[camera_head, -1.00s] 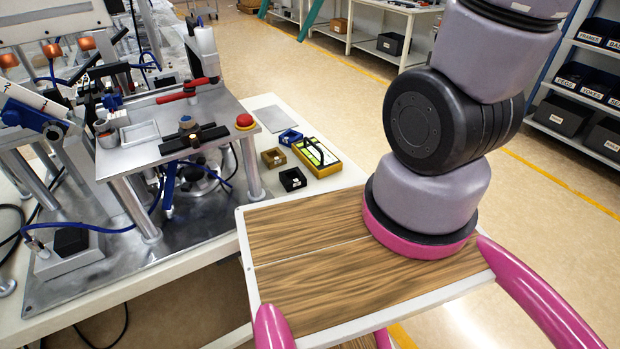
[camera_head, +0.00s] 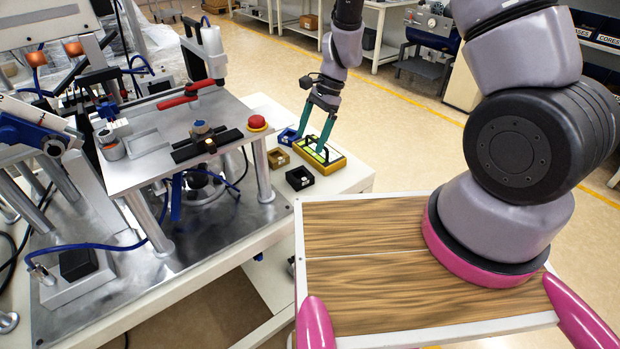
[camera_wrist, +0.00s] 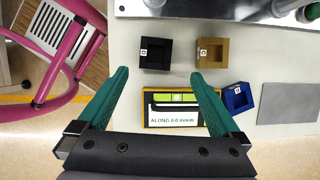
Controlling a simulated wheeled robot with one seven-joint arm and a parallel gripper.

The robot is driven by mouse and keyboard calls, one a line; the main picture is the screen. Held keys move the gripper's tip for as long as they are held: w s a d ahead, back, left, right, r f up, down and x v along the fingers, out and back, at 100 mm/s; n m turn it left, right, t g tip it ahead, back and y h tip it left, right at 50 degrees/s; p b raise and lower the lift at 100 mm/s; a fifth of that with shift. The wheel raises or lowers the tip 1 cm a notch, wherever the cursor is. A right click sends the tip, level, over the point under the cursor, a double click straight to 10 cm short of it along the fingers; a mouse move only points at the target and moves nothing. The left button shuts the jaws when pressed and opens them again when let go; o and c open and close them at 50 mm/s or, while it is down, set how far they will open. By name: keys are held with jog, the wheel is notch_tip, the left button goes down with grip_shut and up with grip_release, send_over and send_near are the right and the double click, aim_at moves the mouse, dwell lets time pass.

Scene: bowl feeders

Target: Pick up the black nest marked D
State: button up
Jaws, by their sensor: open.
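The black nest (camera_head: 300,184) is a small square open box on the white bench, in front of the brown nest. In the wrist view the black nest (camera_wrist: 156,53) shows a white tag that appears to read D, and stands just beyond my fingertips, left of the brown nest. My gripper (camera_head: 309,144) has teal fingers pointing down over the bench, above the area of the yellow level and behind the black nest. In the wrist view my gripper (camera_wrist: 160,73) is open with its fingers wide apart and nothing between the tips. The black nest looks empty.
The brown nest (camera_head: 278,158) and the blue nest (camera_head: 287,136) stand close by. The yellow level (camera_wrist: 173,97) lies beneath my gripper. A grey plate (camera_wrist: 289,102) lies flat at the right of the wrist view. The metal fixture (camera_head: 263,170) rises left of the nests.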

send_near(299, 178)
jog(key=shift+x, duration=0.9)
jog(key=x, duration=0.5)
jog(key=shift+s+a+f, duration=0.1)
jog(key=shift+f, duration=0.2)
jog(key=c, duration=1.5)
